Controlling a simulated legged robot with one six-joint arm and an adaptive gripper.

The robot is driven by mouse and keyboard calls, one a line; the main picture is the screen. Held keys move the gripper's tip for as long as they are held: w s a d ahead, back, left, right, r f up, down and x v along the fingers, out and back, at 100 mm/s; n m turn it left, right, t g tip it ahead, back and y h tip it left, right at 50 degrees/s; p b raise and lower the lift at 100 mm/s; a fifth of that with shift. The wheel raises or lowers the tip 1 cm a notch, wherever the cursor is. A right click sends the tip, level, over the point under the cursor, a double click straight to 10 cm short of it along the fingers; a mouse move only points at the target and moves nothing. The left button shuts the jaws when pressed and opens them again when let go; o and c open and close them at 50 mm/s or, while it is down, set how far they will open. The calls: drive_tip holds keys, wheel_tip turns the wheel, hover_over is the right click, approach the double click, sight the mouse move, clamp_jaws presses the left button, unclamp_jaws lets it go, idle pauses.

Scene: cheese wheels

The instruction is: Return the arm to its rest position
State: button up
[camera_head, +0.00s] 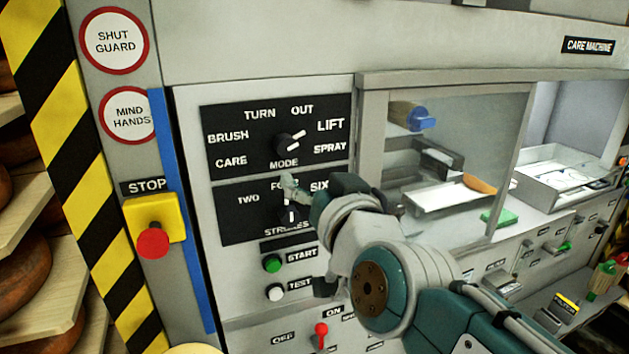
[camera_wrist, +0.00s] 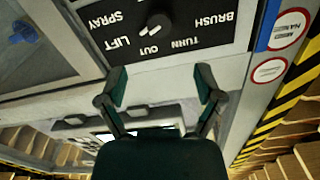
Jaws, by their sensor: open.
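My gripper (camera_head: 307,238) is in front of the control panel (camera_head: 190,130), by the lower dial and the buttons. Its two fingers are spread apart with nothing between them. In the wrist view, my gripper (camera_wrist: 161,80) shows both green fingertips apart, pointing at the panel, whose lettering appears upside down. The mode dial (camera_head: 287,145) is above the gripper, its white mark pointing up and right; it also shows in the wrist view (camera_wrist: 158,22). The strokes dial (camera_head: 291,217) is partly hidden by my gripper. My arm (camera_head: 440,310) extends from the lower right, bent at the wrist.
A red stop button (camera_head: 153,243) on a yellow box is at the left. The green start button (camera_head: 272,264), white test button (camera_head: 275,292) and red switch (camera_head: 321,330) are close below the gripper. A window (camera_head: 455,130) and a white tray (camera_head: 565,180) are at the right.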

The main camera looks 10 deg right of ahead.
drive_tip(key=shift+f, duration=0.1)
drive_tip(key=s+d+f+g+h, duration=0.1)
drive_tip(key=s+d+f+g, duration=0.2)
drive_tip(key=f, duration=0.4)
drive_tip(key=s+d+f+g+h, duration=0.2)
drive_tip(key=s+d+f+g, duration=0.2)
drive_tip(key=f, duration=0.4)
drive_tip(key=s+d+f+m+g+h, duration=0.1)
drive_tip(key=s+d+f+g+h, duration=0.1)
drive_tip(key=s+d+f+g, duration=0.2)
wheel_tip(320, 180, down, 4)
drive_tip(key=shift+s+r+g, duration=0.25)
drive_tip(key=shift+s+g, duration=0.15)
drive_tip(key=shift+s, duration=0.65)
